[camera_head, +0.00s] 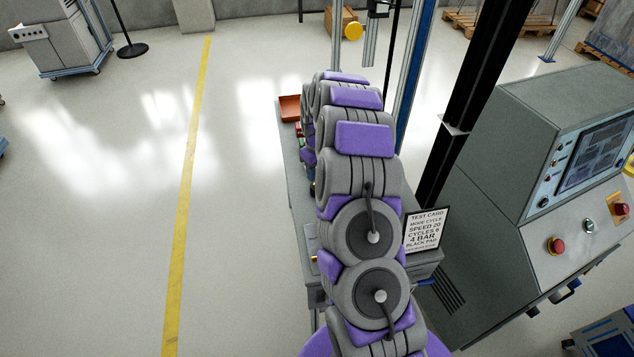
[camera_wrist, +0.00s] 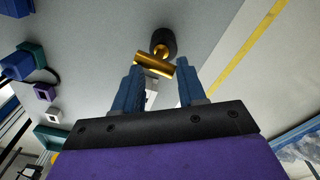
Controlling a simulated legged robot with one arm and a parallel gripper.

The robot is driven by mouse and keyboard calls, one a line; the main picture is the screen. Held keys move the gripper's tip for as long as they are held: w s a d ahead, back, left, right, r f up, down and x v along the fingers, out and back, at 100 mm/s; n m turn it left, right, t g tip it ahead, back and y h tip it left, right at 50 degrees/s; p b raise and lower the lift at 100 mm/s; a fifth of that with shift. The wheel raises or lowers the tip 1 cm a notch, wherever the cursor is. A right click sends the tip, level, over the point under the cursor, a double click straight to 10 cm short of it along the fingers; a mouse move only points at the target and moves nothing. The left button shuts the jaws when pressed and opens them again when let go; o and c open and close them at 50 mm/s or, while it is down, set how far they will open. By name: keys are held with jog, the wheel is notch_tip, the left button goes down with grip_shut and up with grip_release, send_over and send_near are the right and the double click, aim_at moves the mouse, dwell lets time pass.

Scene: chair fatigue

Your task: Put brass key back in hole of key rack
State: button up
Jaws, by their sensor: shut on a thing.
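In the wrist view, my gripper (camera_wrist: 158,72) has two blue fingers, shut on the brass key (camera_wrist: 152,66). The key shows as a shiny brass bar across the fingertips, with a short brass neck and a dark round end (camera_wrist: 164,42) beyond it. In the head view, my arm reaches over the narrow grey bench and hides my gripper and the key. I cannot make out the key rack for certain in either view. A small pale block (camera_wrist: 151,88) shows behind the fingers.
The grey bench (camera_head: 297,190) carries a red-orange tray (camera_head: 289,108) at its far end. A test card (camera_head: 426,230) stands right of my arm. A control cabinet (camera_head: 520,150) and dark post (camera_head: 470,100) stand at right. Blue, teal and purple pieces (camera_wrist: 45,91) lie left.

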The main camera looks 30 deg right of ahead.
jog(key=shift+g, duration=0.6)
jog(key=s+f, duration=0.1)
jog(key=s+a+f, duration=0.1)
jog(key=f, duration=0.1)
jog(key=shift+s+f, duration=0.15)
jog(key=shift+f, duration=0.05)
jog(key=shift+w+r+p, duration=0.45)
jog(key=shift+r+p, duration=0.2)
jog(key=shift+r, duration=0.4)
grip_shut()
jog(key=shift+w+r+p, duration=0.35)
jog(key=shift+r+p, duration=0.05)
jog(key=shift+r, duration=0.5)
jog(key=shift+w, duration=0.25)
jog(key=shift+w+d+r, duration=0.15)
jog(key=shift+d+r, duration=0.2)
jog(key=shift+r, duration=0.05)
jog(key=shift+d+r+t+p, duration=0.3)
jog(key=shift+r+p, duration=0.15)
jog(key=shift+r, duration=0.3)
jog(key=shift+a+r+p, duration=0.25)
jog(key=shift+r, duration=0.4)
jog(key=shift+a+r+p, duration=0.25)
jog(key=shift+r, duration=0.35)
